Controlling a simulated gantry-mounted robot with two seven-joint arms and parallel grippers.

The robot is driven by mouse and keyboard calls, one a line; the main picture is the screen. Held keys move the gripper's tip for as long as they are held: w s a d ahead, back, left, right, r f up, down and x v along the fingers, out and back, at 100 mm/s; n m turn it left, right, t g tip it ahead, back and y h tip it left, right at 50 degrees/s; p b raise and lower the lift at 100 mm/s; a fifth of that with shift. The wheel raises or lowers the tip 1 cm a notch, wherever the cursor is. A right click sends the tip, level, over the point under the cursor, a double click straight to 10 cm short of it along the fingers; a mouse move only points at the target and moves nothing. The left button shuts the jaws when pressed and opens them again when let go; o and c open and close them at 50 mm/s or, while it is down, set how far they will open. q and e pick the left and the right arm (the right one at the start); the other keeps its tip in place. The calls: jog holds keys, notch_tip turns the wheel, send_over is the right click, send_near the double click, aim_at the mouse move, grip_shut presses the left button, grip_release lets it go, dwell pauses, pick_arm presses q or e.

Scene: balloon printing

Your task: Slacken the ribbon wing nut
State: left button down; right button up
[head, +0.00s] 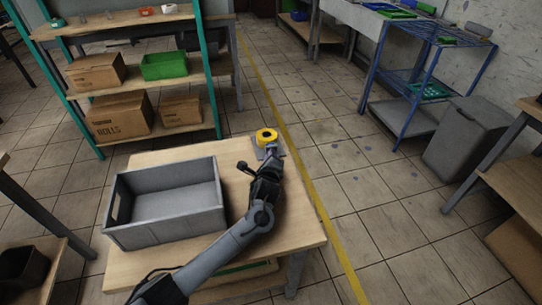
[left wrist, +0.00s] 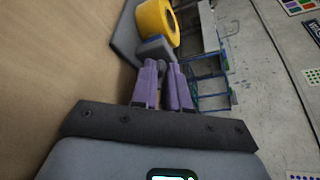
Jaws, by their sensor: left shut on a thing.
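A yellow ribbon roll (head: 266,136) sits on a grey holder at the far right corner of the wooden table. The roll (left wrist: 155,24) also shows at the top of the left wrist view, on a grey base with a blue-grey block in front of it. My left gripper (head: 274,152) reaches the near right side of the holder. Its purple fingers (left wrist: 165,72) are closed around a small dark part, the wing nut (left wrist: 162,70), which they mostly hide. Its exact shape and angle cannot be told. My right gripper is not in view.
A grey open bin (head: 165,232) stands on the table (head: 160,158), left of my left arm. A shelf with boxes (head: 118,115) and a green crate (head: 165,65) stands behind.

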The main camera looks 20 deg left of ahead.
pick_arm(q)
jog(key=c, duration=1.3)
grip_release()
jog(key=shift+s+d+r+p, duration=0.1)
jog(key=shift+s+r+p, duration=0.2)
jog(key=shift+s+p, duration=0.15)
jog(key=p+v, duration=0.4)
jog(key=v, duration=0.5)
jog(key=shift+p, duration=0.3)
jog(key=shift+s+d, duration=0.1)
jog(key=shift+s, duration=0.3)
